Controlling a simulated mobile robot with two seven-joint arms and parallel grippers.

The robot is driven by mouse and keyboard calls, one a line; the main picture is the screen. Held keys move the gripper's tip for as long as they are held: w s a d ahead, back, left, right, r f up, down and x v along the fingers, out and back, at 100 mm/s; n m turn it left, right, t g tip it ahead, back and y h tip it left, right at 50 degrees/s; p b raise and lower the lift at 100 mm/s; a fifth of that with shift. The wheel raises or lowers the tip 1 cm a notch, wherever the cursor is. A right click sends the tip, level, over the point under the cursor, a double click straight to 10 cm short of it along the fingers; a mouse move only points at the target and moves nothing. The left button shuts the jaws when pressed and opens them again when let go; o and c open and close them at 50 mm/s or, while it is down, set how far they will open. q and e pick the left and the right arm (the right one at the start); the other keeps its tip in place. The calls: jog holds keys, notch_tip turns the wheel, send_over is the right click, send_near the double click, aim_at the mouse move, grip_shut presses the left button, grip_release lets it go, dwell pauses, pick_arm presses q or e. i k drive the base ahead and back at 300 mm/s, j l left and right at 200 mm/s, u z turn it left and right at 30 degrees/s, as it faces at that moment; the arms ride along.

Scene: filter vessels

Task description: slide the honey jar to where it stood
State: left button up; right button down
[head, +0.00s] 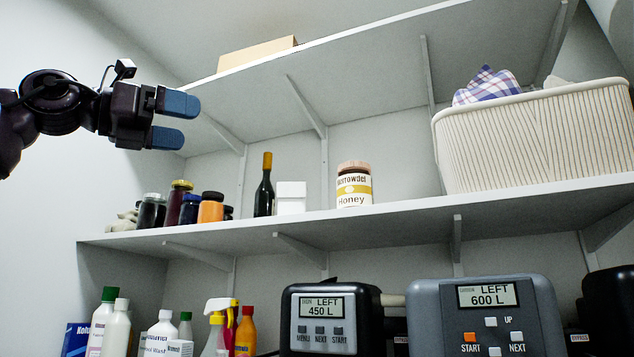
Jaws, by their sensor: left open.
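The honey jar (354,185) stands upright on the middle shelf (400,217), near its front edge. It has a brown lid and a white and yellow label reading Honey. My left gripper (182,121) is at the upper left, above the left part of that shelf. Its two blue-tipped fingers are apart with nothing between them, pointing right. It is well to the left of the jar and higher in the picture, not touching it. My right gripper does not show.
Left of the jar stand a white box (291,198), a dark bottle (264,190) and several small jars (211,207). A ribbed white basket (537,137) with cloth stands to the right. Bare shelf lies between jar and basket. Two control units (487,318) and cleaning bottles are below.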

aim_at(355, 180)
jog(key=i+l, duration=0.2)
jog(key=l, duration=0.15)
jog(key=i+l, duration=0.2)
jog(key=l, duration=0.2)
jog(key=i+l, duration=0.25)
jog(key=l, duration=0.1)
